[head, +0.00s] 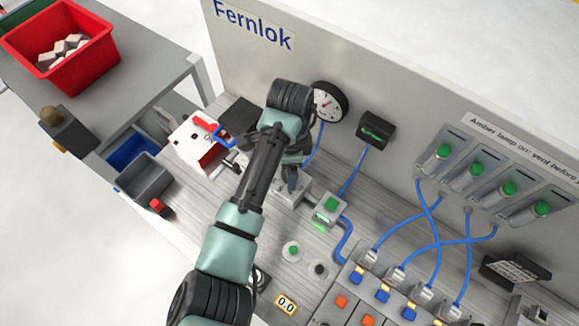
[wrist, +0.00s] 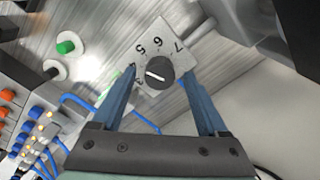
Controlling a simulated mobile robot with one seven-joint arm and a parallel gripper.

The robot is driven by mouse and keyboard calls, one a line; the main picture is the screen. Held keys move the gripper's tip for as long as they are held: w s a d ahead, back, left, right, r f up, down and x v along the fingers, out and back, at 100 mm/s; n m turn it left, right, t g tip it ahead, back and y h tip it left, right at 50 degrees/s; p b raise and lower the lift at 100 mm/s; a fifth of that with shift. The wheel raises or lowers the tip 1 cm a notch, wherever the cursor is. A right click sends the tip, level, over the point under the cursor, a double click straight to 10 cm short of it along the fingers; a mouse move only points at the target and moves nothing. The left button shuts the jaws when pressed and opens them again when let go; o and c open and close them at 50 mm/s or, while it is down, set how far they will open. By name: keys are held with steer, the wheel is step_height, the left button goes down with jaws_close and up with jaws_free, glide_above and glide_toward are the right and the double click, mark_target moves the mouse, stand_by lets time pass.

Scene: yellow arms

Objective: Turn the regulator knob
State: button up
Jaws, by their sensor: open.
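In the wrist view my gripper (wrist: 165,75) is open, with one blue finger on each side of the knob. I cannot tell whether either finger touches it. In the head view my gripper (head: 291,180) points down at a grey block (head: 293,194) on the bench, and my wrist and fingers hide the knob there.
A pressure gauge (head: 328,102) and a dark display (head: 375,129) stand behind my gripper. A green-lit box (head: 329,208) with blue hose is close at right. A white box with a red lever (head: 197,141) is at left. Blue hoses (head: 437,241) cross the right side.

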step_height(320, 180, up, 12)
steer(key=shift+p, duration=0.35)
stand_by(0.5)
